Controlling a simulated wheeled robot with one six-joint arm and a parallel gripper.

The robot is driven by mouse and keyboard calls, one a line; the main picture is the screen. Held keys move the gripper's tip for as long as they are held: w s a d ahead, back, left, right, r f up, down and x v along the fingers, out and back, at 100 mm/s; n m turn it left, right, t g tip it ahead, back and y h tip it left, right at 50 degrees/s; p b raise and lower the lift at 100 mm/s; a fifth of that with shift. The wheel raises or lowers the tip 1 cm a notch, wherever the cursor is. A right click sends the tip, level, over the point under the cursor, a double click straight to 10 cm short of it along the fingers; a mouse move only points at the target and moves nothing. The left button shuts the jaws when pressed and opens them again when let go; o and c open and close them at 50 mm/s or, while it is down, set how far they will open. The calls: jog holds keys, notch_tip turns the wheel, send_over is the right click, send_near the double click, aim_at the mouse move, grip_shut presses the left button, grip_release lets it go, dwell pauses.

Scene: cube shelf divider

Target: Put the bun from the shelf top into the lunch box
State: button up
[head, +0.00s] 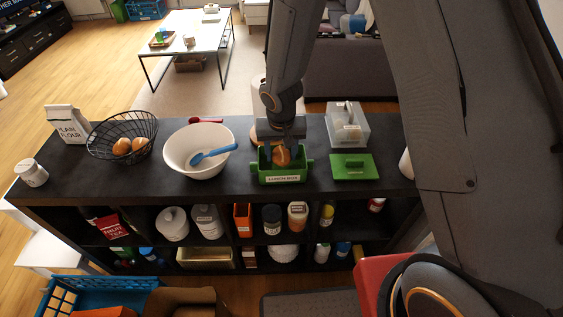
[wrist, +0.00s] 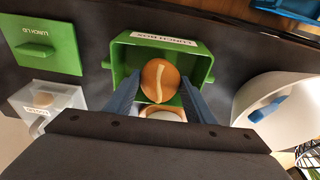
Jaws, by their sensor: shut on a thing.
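The bun (head: 281,156) is brown and round with a pale stripe on top; in the wrist view it shows between my fingers (wrist: 160,80). My gripper (head: 280,148) points down over the lunch box and is shut on the bun. The green lunch box (head: 283,179) stands on the shelf top with its labelled side facing the head camera; its rim also shows in the wrist view (wrist: 122,50). The bun is within the box's outline, low at its opening; whether it touches the floor is hidden. A pale round thing (wrist: 163,114) shows beside the bun, partly hidden by my gripper.
The green lid (head: 352,167) lies right of the box, with a clear container (head: 347,128) behind it. A white bowl (head: 190,165) with a blue spoon stands to the left.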

aim_at(281, 162)
jog(key=shift+f+b, duration=0.55)
jog(key=shift+f, duration=1.85)
jog(key=shift+f, duration=0.15)
jog(key=o, duration=1)
jog(key=shift+o, duration=0.2)
jog(key=shift+r, duration=0.45)
jog(key=r, duration=0.3)
jog(key=s+r, duration=0.1)
jog(key=r, duration=0.2)
jog(key=s+r, duration=0.1)
jog(key=r, duration=0.3)
jog(key=shift+p, duration=0.4)
jog(key=shift+s+r, duration=0.15)
jog(key=shift+r, duration=0.55)
jog(key=s+d+r, duration=0.5)
jog(key=s+d, duration=0.1)
jog(key=d, duration=0.1)
jog(key=s+d+r, duration=0.4)
jog(key=s+d, duration=0.2)
jog(key=d, duration=0.2)
jog(key=shift+s+r, duration=0.3)
jog(key=shift+r, duration=0.1)
